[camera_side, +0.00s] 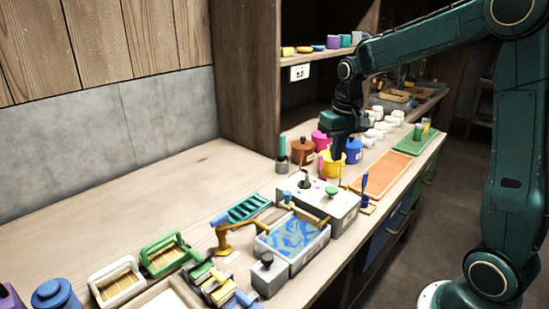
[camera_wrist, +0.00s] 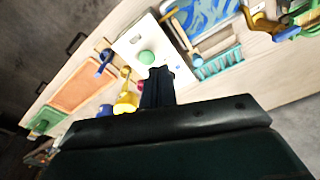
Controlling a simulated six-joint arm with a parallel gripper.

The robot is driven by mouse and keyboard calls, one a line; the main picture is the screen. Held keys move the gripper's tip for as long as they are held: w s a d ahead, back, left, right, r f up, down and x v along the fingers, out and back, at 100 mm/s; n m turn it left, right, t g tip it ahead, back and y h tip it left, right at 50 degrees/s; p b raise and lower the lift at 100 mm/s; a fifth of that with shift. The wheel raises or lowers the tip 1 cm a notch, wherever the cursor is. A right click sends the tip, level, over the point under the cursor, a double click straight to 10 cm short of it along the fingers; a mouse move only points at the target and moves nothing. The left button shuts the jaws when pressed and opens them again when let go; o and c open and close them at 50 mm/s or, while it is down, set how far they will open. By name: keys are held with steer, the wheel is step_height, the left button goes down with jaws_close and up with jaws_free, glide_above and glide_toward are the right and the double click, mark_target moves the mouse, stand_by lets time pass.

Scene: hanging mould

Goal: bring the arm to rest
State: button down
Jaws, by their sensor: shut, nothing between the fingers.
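My gripper (camera_side: 338,150) is above the workbench in the side view, over the area of a yellow pot (camera_side: 330,165). In the wrist view my gripper (camera_wrist: 157,74) has its dark fingers together, with nothing between them. The fingertips show close to a green knob (camera_wrist: 147,57) on a white box in that view. The same white box (camera_side: 345,212) stands on the bench in the side view, below and in front of the gripper. I cannot tell the exact height of the fingers above the bench.
A tray with blue and white contents (camera_side: 292,240), a brown hook-like stand (camera_side: 232,238) and several framed moulds (camera_side: 117,282) stand at the front. An orange mat (camera_side: 380,172) and a green mat (camera_side: 412,142) lie to the right. The bench's left middle (camera_side: 150,205) is clear.

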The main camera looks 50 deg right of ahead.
steer(key=s+a+r+n+t, duration=0.2)
steer(key=s+a, duration=0.4)
steer(key=s, duration=0.4)
steer(key=s+a+r+n+t, duration=0.2)
steer(key=s+a+r, duration=0.2)
steer(key=s+a, duration=0.3)
steer(key=s, duration=0.3)
steer(key=shift+n, duration=0.3)
